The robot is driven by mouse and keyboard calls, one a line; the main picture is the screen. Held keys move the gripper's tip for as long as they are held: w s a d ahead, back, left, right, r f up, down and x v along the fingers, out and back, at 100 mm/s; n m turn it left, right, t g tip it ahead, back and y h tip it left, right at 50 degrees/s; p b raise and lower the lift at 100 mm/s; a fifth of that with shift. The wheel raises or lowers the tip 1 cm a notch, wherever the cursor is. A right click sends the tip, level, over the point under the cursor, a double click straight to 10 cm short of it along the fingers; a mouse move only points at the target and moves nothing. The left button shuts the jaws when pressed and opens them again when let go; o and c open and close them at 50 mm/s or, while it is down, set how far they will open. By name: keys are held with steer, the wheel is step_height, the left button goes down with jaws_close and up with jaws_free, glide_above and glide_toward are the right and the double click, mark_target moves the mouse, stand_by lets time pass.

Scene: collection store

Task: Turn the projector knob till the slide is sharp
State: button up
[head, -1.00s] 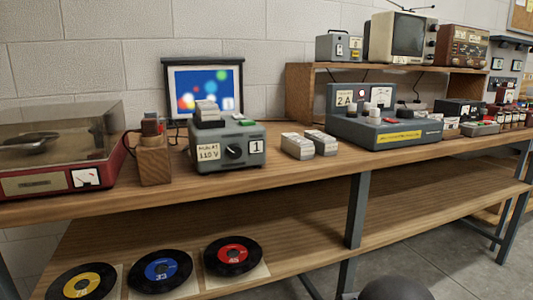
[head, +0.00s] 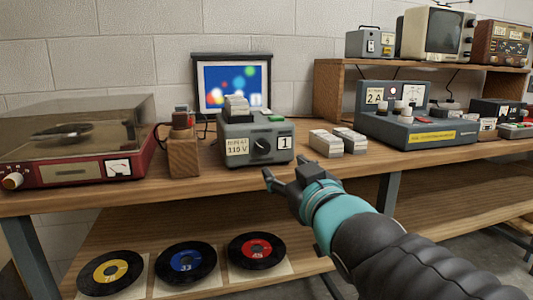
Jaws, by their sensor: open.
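My arm comes in from the lower right.
A record player (head: 75,145) with a clear lid and a wooden block (head: 184,156) stand left of the projector. Slide stacks (head: 326,143) and a grey meter unit (head: 415,128) stand to its right. Several records lie on the lower shelf (head: 215,282). The bench front before the projector is clear.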

mark_target(265, 150)
steer(key=x, duration=1.2)
jaws_close()
steer(key=shift+f+b, duration=0.1)
steer(key=shift+b, duration=0.2)
